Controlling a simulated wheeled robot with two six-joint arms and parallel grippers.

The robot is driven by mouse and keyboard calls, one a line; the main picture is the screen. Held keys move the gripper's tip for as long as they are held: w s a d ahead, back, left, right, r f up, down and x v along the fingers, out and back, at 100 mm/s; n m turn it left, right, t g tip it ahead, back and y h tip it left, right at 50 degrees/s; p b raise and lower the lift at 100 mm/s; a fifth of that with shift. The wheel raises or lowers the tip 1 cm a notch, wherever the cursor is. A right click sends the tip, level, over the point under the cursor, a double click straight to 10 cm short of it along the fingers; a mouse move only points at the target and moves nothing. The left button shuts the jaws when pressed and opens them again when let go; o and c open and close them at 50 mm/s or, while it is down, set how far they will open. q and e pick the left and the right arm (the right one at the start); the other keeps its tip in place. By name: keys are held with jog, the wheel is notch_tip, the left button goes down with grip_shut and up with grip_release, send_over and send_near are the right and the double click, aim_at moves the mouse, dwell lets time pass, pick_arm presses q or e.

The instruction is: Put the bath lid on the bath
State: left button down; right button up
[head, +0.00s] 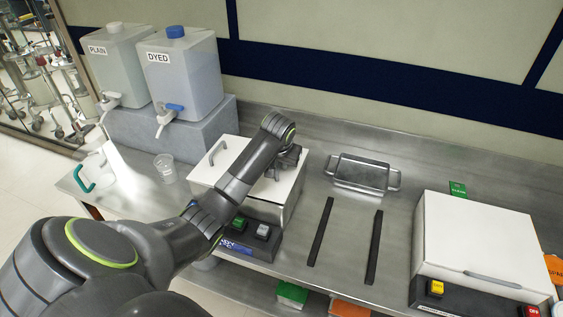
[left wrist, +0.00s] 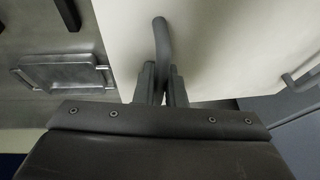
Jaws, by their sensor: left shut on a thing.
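The white bath lid (head: 228,158) lies over the top of the steel bath (head: 290,205), roughly lined up with it. I cannot tell whether it sits fully down on the rim. A grey handle (head: 217,151) stands at its left side. My left gripper (head: 275,172) is at the lid's right part. In the left wrist view my left gripper (left wrist: 161,88) is shut on a grey lid handle (left wrist: 160,42), with the white lid (left wrist: 215,45) around it and its other handle (left wrist: 300,72) at the right. My forearm hides part of the lid and bath. My right gripper is not in view.
A steel tray (head: 360,172) with two handles and two dark strips (head: 320,232) lie right of the bath. A white-topped unit (head: 475,235) stands further right. DYED (head: 185,80) and PLAIN (head: 118,68) containers and a clear beaker (head: 165,168) are at the left.

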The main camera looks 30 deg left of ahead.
pick_arm(q)
jog(key=shift+f, duration=0.8)
dwell(0.4)
